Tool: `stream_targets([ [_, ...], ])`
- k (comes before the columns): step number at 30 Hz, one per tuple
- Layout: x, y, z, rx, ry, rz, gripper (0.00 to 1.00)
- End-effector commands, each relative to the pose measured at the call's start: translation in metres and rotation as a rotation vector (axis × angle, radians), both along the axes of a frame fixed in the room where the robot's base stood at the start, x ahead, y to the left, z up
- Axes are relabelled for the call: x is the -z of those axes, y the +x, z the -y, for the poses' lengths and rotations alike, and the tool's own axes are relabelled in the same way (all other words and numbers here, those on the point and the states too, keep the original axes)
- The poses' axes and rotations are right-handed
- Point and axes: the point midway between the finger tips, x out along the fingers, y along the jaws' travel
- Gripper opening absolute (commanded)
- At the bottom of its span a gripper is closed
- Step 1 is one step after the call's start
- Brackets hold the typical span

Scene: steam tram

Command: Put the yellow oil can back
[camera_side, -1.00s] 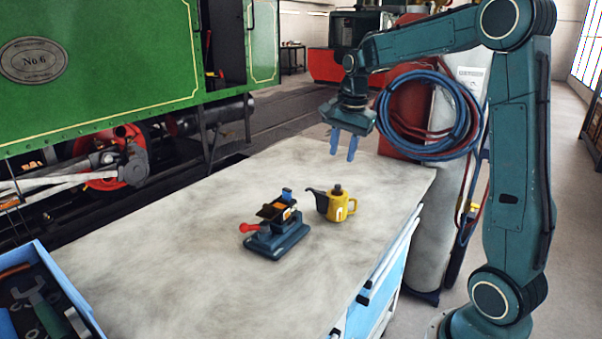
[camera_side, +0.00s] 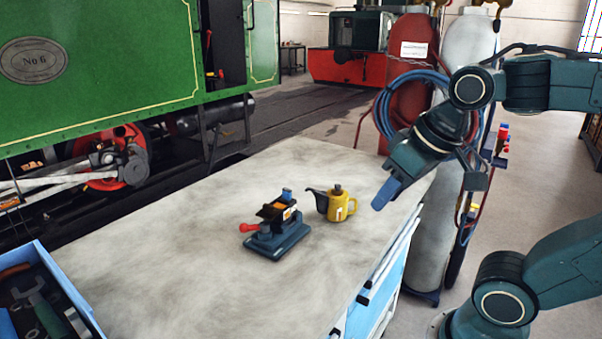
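The yellow oil can (camera_side: 340,206) stands upright on the pale worktop (camera_side: 190,235), with a dark spout pointing left and a handle on its right. It stands just behind and to the right of a small blue vise (camera_side: 276,236) with a red handle knob. My gripper (camera_side: 384,196) is to the right of the can, apart from it, above the right part of the worktop. Its blue fingers point down and left.
A blue tool tray (camera_side: 62,275) with tools in it is at the left front. A green locomotive (camera_side: 100,60) stands behind the worktop. Red and white gas cylinders with a coiled blue hose (camera_side: 385,105) stand behind my arm.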

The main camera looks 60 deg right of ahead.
Motion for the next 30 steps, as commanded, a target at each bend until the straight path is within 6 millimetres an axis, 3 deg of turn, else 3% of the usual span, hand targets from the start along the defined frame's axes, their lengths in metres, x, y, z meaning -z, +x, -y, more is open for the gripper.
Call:
stream_targets([
  [7, 0.011, -0.021, -0.009, -0.14, -0.05, 0.032, 0.31],
  [30, 0.011, -0.022, -0.009, -0.147, -0.053, 0.032, 0.31],
])
